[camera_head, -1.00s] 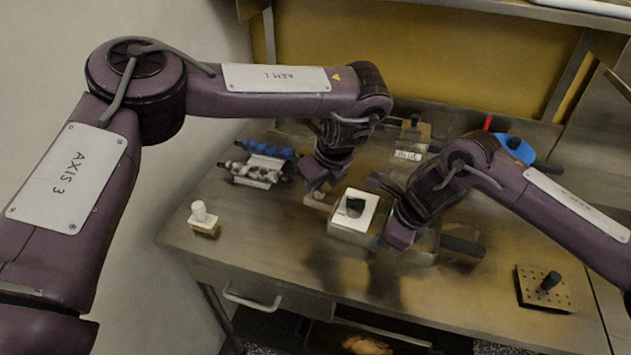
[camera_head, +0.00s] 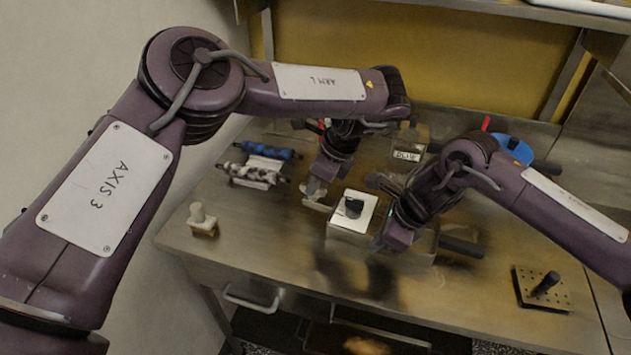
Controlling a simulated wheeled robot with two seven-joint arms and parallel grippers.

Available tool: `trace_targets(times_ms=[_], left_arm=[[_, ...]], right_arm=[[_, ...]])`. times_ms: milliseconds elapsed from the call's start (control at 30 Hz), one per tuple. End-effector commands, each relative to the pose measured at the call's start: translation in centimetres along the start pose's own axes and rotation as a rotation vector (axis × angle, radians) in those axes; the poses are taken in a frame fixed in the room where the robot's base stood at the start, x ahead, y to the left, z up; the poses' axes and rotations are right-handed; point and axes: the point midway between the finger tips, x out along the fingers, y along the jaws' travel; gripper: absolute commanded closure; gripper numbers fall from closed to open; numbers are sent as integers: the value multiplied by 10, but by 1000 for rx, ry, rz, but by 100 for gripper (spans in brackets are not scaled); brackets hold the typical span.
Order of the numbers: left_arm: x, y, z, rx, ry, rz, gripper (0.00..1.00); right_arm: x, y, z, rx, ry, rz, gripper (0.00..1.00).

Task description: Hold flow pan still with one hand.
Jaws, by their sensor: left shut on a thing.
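A metal box with a label that seems to read "FLOW" (camera_head: 407,154) stands at the back of the table, partly hidden by my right arm. A second metal box (camera_head: 346,238) with a white top and a black knob (camera_head: 353,206) stands mid-table. My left gripper (camera_head: 314,196) is just left of this second box, low over the table, shut on a small pale piece (camera_head: 317,206). I cannot tell whether that piece joins the box. My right gripper (camera_head: 386,242) is at the box's right side; its fingers are too dark to read. I cannot tell which box is the flow pan.
Blue and mottled rollers (camera_head: 258,173) lie on a rack at the left. A small white-knobbed block (camera_head: 201,220) is at the front left. A perforated plate with a black handle (camera_head: 542,288) is at the front right. A blue round thing (camera_head: 512,149) is behind my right arm.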

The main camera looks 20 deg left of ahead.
Motion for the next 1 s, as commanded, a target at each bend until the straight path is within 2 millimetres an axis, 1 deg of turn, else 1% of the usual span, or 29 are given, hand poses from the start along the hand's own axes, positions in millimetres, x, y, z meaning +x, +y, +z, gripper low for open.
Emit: trace_targets(times_ms=[267, 300, 433, 467, 767, 867, 1000], left_arm=[[1, 0, 0, 0, 0, 1, 100], [1, 0, 0, 0, 0, 1, 87], [0, 0, 0, 0, 0, 0, 70], [0, 0, 0, 0, 0, 0, 67], [-2, 0, 0, 1, 0, -1, 67], [-11, -1, 0, 1, -2, -4, 67], [-37, -1, 0, 1, -4, -7, 67]], right_arm=[[0, 0, 1, -1, -2, 0, 100], [0, 0, 1, -1, -2, 0, 100], [0, 0, 1, -1, -2, 0, 100], [0, 0, 1, -1, -2, 0, 100], [0, 0, 1, -1, -2, -1, 100], [-1, 0, 1, -1, -2, -1, 100], [0, 0, 1, 0, -1, -1, 100]])
